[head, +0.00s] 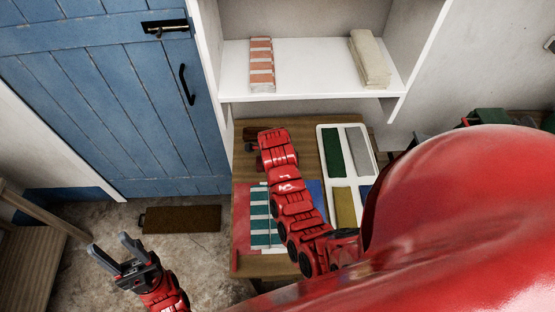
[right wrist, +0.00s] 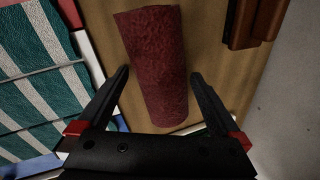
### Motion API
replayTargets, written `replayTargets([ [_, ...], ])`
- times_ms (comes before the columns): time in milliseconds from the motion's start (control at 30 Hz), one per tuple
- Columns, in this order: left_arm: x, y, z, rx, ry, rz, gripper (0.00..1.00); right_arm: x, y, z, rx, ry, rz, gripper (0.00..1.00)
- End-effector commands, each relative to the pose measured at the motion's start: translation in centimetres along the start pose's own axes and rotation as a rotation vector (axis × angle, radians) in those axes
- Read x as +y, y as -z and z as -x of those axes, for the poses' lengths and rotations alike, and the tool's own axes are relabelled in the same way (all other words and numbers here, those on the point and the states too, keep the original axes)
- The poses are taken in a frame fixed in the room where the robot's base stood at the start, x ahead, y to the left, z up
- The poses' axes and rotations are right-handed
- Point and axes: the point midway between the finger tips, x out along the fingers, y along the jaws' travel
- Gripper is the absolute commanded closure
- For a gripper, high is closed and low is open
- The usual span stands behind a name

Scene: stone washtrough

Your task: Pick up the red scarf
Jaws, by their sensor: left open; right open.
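The red scarf (right wrist: 157,65) shows in the right wrist view as a dark red roll lying on the wooden table. My right gripper (right wrist: 158,76) is open, with one finger on each side of the roll. I cannot tell whether the fingers touch it. In the head view I cannot make out the scarf; my right arm covers that part of the table. My left gripper (head: 111,246) is open and empty at the lower left of the head view, above the floor and away from the table.
The wooden table (head: 245,262) also bears a green-and-white striped cloth (head: 262,212) and a white divided tray (head: 341,128) of coloured cloths. A shelf (head: 310,68) above holds an orange striped cloth (head: 261,65) and a cream cloth (head: 369,58). A brown wooden thing (right wrist: 244,22) lies beyond the scarf.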

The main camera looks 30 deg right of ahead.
Motion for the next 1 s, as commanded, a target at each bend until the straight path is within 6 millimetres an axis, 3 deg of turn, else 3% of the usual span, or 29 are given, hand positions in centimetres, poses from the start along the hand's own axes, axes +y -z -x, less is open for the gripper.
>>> replayTargets([
  [300, 0.0, 0.01, -0.09, 0.0, 0.0, 0.0, 0.5, -0.05, -0.03, -0.28, -0.002, 0.003, 0.0, 0.02],
  [767, -0.01, 0.01, -0.1, 0.0, 0.0, 0.0, 0.5, -0.04, -0.02, -0.26, -0.001, 0.002, 0.0, 0.85],
  [1000, 0.0, 0.0, -0.06, 0.0, 0.0, 0.0, 0.5, -0.06, -0.02, -0.23, -0.001, 0.003, 0.0, 0.85],
])
